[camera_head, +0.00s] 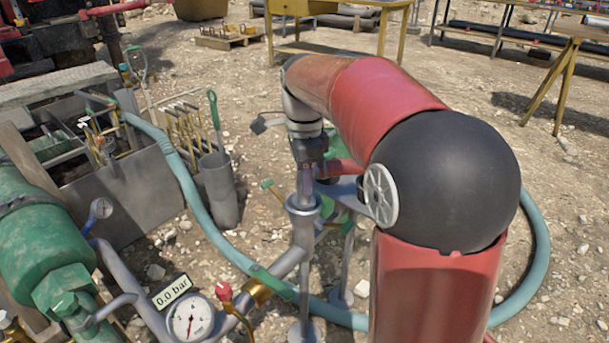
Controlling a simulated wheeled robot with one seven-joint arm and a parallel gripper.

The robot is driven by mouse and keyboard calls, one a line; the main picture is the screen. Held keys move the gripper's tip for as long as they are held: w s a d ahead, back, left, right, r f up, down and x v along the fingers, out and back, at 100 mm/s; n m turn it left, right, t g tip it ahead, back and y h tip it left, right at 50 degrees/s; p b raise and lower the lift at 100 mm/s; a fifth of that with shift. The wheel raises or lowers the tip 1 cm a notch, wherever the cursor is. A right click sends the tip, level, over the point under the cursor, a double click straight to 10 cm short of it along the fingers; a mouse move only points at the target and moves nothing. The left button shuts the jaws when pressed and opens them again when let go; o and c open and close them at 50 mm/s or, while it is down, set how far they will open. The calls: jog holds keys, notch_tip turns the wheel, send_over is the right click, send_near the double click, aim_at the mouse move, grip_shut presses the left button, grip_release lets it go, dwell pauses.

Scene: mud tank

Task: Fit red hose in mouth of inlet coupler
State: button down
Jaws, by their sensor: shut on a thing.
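The inlet coupler (302,207) is a grey flared mouth, facing up, on top of a slanting grey pipe. My gripper (307,165) points down directly above it and is shut on the red hose (343,168). A short stretch of the hose shows just right of the gripper and passes behind my red arm. A grey upright piece below the gripper reaches down to the coupler's mouth. I cannot tell whether it is a finger or the hose's end, or how deep it sits. The fingertips are not clearly visible.
A pressure gauge (190,318) under a "0.0 bar" label and a red-knobbed lever (224,291) stand near the pipe. A teal hose (193,193) loops over the stony ground. A grey bucket (219,191) with tools stands left. My arm covers much of the right.

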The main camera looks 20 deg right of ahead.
jog(key=shift+f, duration=0.3)
jog(key=c, duration=1)
grip_release()
jog(key=shift+o, duration=0.2)
notch_tip(320, 180, up, 8)
jog(key=shift+f+p, duration=0.15)
jog(key=shift+p, duration=0.45)
